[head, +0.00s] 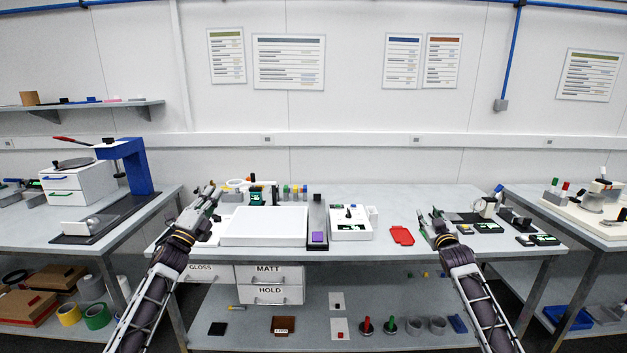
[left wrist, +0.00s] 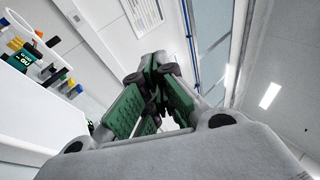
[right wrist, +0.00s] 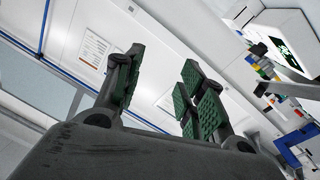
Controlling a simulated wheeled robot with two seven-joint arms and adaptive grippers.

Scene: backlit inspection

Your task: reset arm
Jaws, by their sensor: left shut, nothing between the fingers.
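My left gripper (head: 211,193) is raised over the left part of the middle bench, near the white light panel (head: 264,227). In the left wrist view its green-padded fingers (left wrist: 155,85) meet at the tips with nothing between them. My right gripper (head: 432,218) is above the right part of the bench, just right of a red flat piece (head: 401,236). In the right wrist view its fingers (right wrist: 163,75) stand apart with an empty gap. Neither gripper holds anything.
A dark stand with a purple block (head: 318,237) and a white box (head: 350,224) stand mid-bench. Small dark devices (head: 488,228) lie to the right. A blue press (head: 135,165) stands on the left bench.

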